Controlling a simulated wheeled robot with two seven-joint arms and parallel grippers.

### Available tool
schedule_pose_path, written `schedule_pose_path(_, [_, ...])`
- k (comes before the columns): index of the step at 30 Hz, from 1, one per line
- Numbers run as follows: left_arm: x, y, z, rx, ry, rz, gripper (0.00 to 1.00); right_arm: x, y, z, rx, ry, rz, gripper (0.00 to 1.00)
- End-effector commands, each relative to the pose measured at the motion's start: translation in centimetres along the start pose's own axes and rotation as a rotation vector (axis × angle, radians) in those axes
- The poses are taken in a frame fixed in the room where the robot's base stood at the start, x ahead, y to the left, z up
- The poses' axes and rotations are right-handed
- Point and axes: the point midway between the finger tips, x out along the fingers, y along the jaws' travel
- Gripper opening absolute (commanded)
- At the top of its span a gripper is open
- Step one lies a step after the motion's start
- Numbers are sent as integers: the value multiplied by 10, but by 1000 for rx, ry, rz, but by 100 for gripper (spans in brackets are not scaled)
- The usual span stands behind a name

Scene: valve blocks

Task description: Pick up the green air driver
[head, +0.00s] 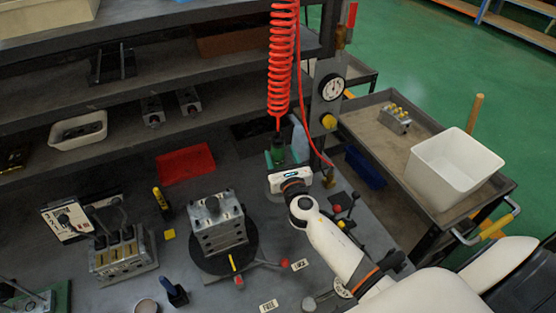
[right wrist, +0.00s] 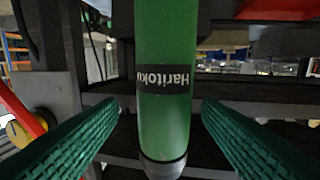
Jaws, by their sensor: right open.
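The green air driver (head: 279,150) hangs upright at the end of a red coiled hose (head: 283,60) in the head view. In the right wrist view the driver (right wrist: 165,110) is a green cylinder with a dark label reading "Haritoku" and a grey end. My right gripper (head: 274,161) is at the driver, its arm coming from the lower right. Its two green ribbed fingers (right wrist: 160,122) lie on either side of the driver, with gaps to both, open and not closed on it. My left gripper is not in view.
A valve block (head: 217,225) stands on a round dark turntable, left of my right arm. A red mat (head: 185,164) lies behind it. A post with a gauge (head: 332,87) stands right of the hose. A cart (head: 395,150) with a white bin (head: 455,165) is at the right.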

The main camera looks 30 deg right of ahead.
Motion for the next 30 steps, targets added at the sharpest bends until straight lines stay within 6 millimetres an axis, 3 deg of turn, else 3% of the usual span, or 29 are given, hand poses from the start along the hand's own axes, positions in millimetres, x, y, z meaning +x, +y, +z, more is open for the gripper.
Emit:
schedule_pose_path(3, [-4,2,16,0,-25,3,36,20,-3,-4,3,2,0,59])
schedule_pose_path(7, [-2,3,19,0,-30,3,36,37,-3,-3,1,2,0,59])
schedule_pose_path(17, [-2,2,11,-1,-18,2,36,42,-3,-2,1,0,-1,57])
schedule_pose_path(27, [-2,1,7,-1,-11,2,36,42,-3,-2,1,0,-1,2])
schedule_pose_path(30, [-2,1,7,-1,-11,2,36,43,-3,-5,2,5,-1,0])
